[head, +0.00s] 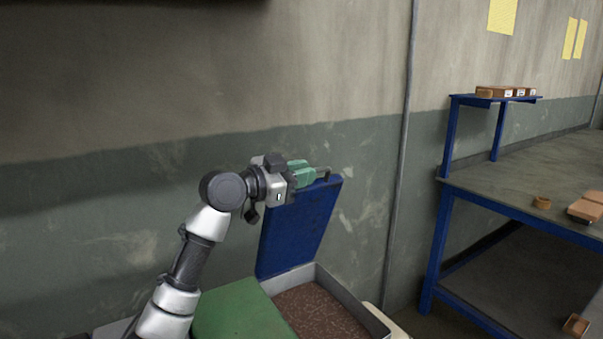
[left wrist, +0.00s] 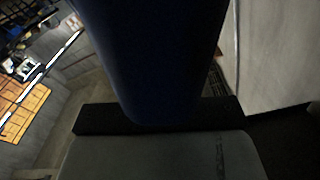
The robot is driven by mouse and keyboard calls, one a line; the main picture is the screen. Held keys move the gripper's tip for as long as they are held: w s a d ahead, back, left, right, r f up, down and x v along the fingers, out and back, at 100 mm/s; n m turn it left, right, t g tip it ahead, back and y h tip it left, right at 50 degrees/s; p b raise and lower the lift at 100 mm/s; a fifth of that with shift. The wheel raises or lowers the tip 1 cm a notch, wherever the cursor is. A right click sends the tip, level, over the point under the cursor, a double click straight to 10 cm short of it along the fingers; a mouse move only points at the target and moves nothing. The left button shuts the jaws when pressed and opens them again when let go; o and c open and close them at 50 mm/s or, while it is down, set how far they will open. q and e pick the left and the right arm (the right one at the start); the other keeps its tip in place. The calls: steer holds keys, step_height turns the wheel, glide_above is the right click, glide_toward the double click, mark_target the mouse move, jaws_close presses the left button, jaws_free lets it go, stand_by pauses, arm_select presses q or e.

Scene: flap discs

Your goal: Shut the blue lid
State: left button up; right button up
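The blue lid (head: 300,228) stands open, nearly upright, at the back of a grey bin (head: 352,300) with brown granular contents. My left gripper (head: 308,174) is at the lid's top edge in the head view. A small dark piece shows at its tip, by the lid's top corner; I cannot tell whether it is part of the lid. In the left wrist view, a large dark-blue surface, seemingly the lid (left wrist: 150,55), fills the upper middle, close to the camera. The finger gap is not clear, so I cannot tell whether the gripper is open or shut. My right gripper is not in view.
A shut green lid (head: 240,312) lies left of the open bin. The wall (head: 130,200) is close behind. A blue-framed workbench (head: 520,178) stands at right with small brown boxes; a brown piece (head: 576,325) lies below it.

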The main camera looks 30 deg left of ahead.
arm_select(q)
steer(key=o, duration=0.4)
steer(key=shift+c, duration=0.2)
steer(key=shift+a+r, duration=0.1)
steer(key=shift+r, duration=0.25)
steer(key=d+r, duration=1)
steer(key=d, duration=0.1)
steer(key=shift+s+d, duration=0.15)
steer(key=shift+d, duration=0.25)
steer(key=shift+r, duration=0.15)
